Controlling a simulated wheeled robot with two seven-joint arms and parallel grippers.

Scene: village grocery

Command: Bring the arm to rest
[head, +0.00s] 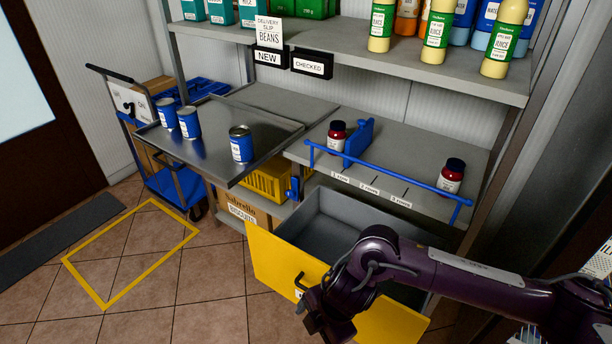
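My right arm (480,282) is dark purple and reaches in from the right, across the open drawer. Its gripper (314,312) points down and left, in front of the drawer's yellow front (274,262) and close to the dark handle (299,284). I cannot tell whether it touches the handle, or whether its fingers are open or shut. The drawer (335,222) is pulled out; its visible grey inside is empty, and my arm hides part of it. My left arm and gripper are not in view.
Above the drawer, a shelf with a blue rail (375,180) holds two dark-red jars (336,137) (451,177). A metal tray (205,150) with blue cans (241,145) juts out left. A blue trolley (175,187) stands behind a yellow floor outline (93,292). Open floor lies left.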

